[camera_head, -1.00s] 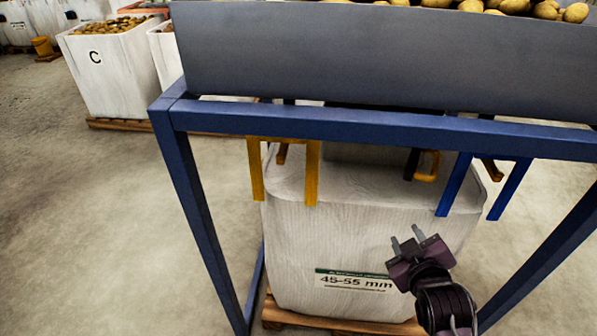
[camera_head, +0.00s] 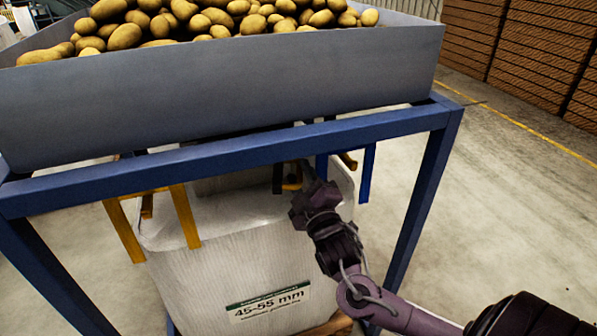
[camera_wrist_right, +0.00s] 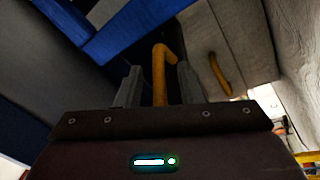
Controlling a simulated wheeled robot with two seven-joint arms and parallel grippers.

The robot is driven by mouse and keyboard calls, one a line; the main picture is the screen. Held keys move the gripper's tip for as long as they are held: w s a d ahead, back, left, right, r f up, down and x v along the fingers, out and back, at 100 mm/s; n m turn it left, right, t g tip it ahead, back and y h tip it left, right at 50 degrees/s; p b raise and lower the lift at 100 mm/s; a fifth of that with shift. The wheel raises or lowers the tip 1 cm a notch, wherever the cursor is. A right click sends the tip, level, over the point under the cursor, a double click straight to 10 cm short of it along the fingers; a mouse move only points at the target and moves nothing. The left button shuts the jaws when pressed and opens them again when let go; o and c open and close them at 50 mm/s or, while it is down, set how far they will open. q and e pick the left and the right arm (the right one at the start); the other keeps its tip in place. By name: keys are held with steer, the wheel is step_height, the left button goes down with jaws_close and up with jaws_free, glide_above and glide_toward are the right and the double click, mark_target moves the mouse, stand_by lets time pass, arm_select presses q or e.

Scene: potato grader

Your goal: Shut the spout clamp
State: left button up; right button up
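The spout clamp's yellow handle (camera_head: 292,186) shows in the head view beneath the blue frame, beside a dark upright part at the spout above the white bag; much of the clamp is hidden. In the right wrist view a yellow bar with a hooked end (camera_wrist_right: 159,75) stands between the two grey fingers of my right gripper (camera_wrist_right: 158,88). The fingers are apart, with a gap on each side of the bar. In the head view my right gripper (camera_head: 308,173) reaches up under the frame's front beam, its fingertips partly hidden. My left gripper is not in view.
The blue frame (camera_head: 235,152) carries a grey hopper (camera_head: 230,95) full of potatoes. A white bag (camera_head: 215,265) labelled 45-55 mm stands below. Yellow brackets (camera_head: 186,217) and a blue bracket (camera_head: 367,172) hang close by. A second yellow curved piece (camera_wrist_right: 219,75) is right of the fingers.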

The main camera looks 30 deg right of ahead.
steer(key=shift+w+d+r, duration=0.15)
steer(key=shift+w, duration=0.45)
jaws_close()
